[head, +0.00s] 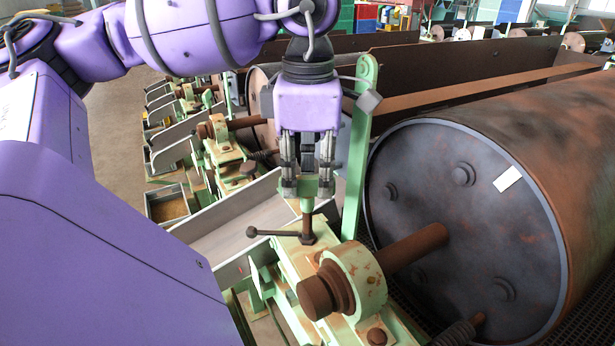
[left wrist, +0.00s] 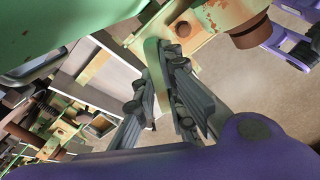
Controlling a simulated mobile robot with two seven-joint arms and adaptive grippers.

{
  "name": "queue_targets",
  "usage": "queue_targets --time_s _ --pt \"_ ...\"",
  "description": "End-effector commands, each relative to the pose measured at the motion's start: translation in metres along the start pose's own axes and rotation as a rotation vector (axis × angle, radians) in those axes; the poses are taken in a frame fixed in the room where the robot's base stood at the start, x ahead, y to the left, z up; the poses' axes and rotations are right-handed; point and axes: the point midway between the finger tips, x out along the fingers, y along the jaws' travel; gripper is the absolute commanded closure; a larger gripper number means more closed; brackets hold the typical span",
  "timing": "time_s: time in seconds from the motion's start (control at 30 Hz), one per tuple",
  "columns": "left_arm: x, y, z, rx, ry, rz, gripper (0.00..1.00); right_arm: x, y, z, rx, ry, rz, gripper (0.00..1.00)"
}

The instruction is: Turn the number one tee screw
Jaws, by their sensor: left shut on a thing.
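The tee screw (head: 307,206) stands upright on the green bearing frame, with a brown shaft under a green crosspiece. My left gripper (head: 308,186) points down from above, its two fingers on either side of the green crosspiece and shut on it. In the left wrist view, the rounded green crosspiece (left wrist: 155,70) lies between the fingers of the left gripper (left wrist: 158,85). A dark lever with a ball end (head: 270,232) sticks out to the left at the foot of the shaft. I see no number on the screw. My right gripper is not in view.
A large rusty drum (head: 465,235) fills the right, its axle in a green bearing block (head: 355,278). A tall green post (head: 358,150) stands close to the right of the gripper. A grey chute (head: 225,225) lies to the left. Similar bearing frames line up behind.

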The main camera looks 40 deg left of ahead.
Motion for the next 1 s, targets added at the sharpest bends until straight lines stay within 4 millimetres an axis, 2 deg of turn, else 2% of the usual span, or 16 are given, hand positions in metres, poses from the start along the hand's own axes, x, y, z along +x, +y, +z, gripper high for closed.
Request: queue_targets --time_s 0.43,0.47,0.6,1.0 --pt "0.0024 -0.0037 0.0013 -0.003 -0.003 -0.012 1.0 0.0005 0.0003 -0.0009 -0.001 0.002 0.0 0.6" --pt "0.0024 -0.0037 0.0013 -0.003 -0.003 -0.012 0.86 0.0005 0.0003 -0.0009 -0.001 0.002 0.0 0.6" --pt "0.002 -0.003 0.001 -0.004 -0.002 -0.01 0.71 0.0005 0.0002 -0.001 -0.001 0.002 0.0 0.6" --pt "-0.0058 -0.0013 0.0013 -0.006 -0.004 -0.004 0.71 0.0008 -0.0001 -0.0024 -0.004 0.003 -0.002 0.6"
